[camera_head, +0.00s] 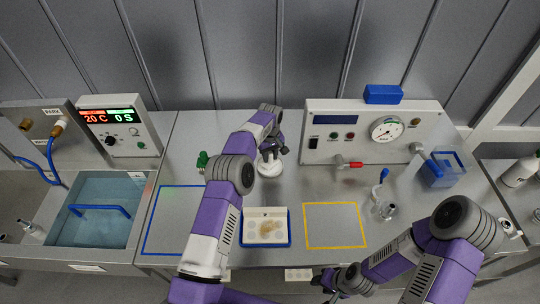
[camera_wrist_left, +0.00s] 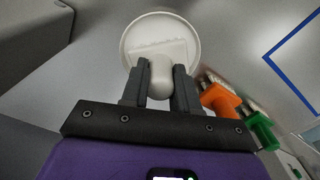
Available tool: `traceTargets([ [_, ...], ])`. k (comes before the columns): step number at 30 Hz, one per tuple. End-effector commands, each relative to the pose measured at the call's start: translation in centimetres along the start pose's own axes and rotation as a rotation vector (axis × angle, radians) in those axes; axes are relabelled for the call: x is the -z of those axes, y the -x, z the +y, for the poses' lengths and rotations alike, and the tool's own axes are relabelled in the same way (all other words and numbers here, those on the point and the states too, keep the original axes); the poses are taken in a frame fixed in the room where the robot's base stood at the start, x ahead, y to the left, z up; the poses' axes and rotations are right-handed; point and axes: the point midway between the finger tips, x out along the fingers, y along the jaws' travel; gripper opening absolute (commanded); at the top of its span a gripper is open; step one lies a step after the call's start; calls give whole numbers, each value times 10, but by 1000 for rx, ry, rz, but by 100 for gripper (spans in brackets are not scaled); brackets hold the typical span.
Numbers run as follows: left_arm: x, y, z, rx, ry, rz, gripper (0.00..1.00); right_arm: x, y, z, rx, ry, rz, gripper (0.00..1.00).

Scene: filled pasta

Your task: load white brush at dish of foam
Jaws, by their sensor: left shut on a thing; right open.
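My left gripper (camera_head: 272,152) is at the back middle of the bench, right above a round white dish (camera_head: 270,168). In the left wrist view it is shut on the white brush (camera_wrist_left: 160,76), whose rounded end shows between the fingers. A wide white shape with a toothed edge lies past the fingers, over or in the dish (camera_wrist_left: 135,30); white on white, I cannot tell brush head from foam, or whether they touch. My right gripper (camera_head: 328,282) is open and empty near the front edge. An orange brush (camera_wrist_left: 220,98) and a green brush (camera_wrist_left: 262,130) stand beside the dish.
A blue tray (camera_head: 265,245) with a pale board and a yellowish piece sits at front middle, between a blue-outlined area and an empty yellow-outlined area (camera_head: 335,246). A gauge panel (camera_head: 345,148) stands behind. A small glass (camera_head: 388,211) and a blue container (camera_head: 440,175) are right. A sink is left.

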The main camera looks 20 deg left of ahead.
Motion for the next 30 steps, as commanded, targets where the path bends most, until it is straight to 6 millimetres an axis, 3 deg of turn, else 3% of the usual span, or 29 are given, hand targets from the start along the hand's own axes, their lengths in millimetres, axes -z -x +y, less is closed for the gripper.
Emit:
traceTargets([
  [17,-1,-1,0,2,-1,-3,5,0,0,0,0,0,0,43],
  [30,0,34,0,0,-1,0,5,-1,18,-6,0,0,0,43],
])
